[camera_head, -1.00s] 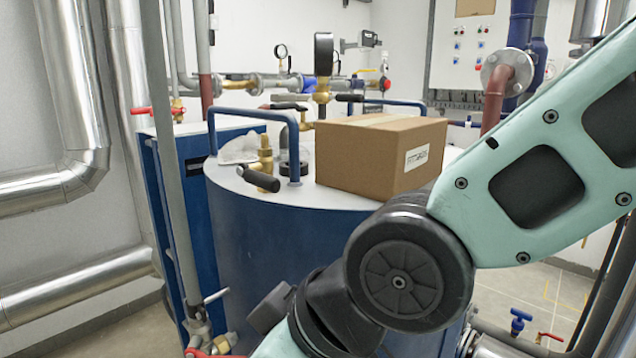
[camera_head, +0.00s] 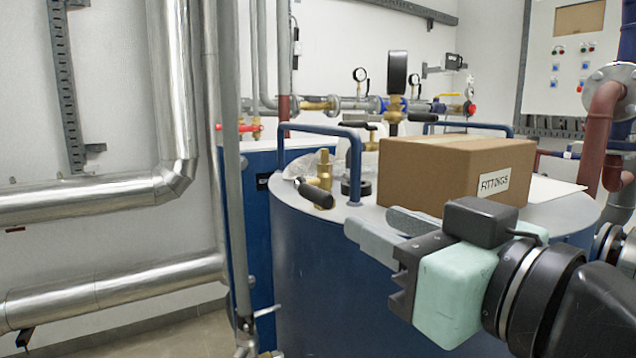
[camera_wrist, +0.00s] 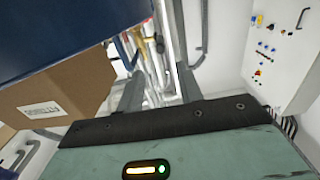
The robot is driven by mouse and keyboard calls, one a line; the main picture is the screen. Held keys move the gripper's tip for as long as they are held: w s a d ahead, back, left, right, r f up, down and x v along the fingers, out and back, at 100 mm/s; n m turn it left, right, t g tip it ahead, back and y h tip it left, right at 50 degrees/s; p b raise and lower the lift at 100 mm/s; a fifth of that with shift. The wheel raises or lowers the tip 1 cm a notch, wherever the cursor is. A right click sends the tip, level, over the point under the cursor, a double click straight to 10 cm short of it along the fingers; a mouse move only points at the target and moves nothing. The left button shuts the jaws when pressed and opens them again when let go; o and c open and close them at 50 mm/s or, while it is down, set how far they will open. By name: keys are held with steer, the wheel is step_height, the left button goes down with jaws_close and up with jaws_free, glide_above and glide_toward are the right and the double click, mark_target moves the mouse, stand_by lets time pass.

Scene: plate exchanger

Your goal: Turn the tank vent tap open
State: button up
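A brass tap (camera_head: 323,172) with a black lever handle (camera_head: 315,193) stands upright on the near left of the blue tank's (camera_head: 330,265) grey top.
A cardboard box (camera_head: 425,175) labelled FITTINGS sits on the tank top, close behind my gripper. A blue rail handle (camera_head: 320,129) arches beside the near tap. A thin grey vertical pipe (camera_head: 233,190) stands left of the tank. The space above the near tap looks clear.

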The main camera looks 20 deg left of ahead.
mark_target(310, 185)
steer(key=p+x, duration=0.1)
steer(key=p, duration=0.3)
steer(key=p+x, duration=0.1)
steer(key=p, duration=0.4)
steer(key=shift+w+a+r, duration=0.25)
steer(key=shift+a, duration=0.05)
steer(key=p+x, duration=0.1)
steer(key=x, duration=0.3)
steer(key=p+x, duration=0.1)
steer(key=x, duration=0.2)
steer(key=p+x, duration=0.1)
steer(key=x, duration=0.3)
steer(key=shift+w+a+f, duration=0.2)
steer(key=shift+f, duration=0.05)
jaws_close()
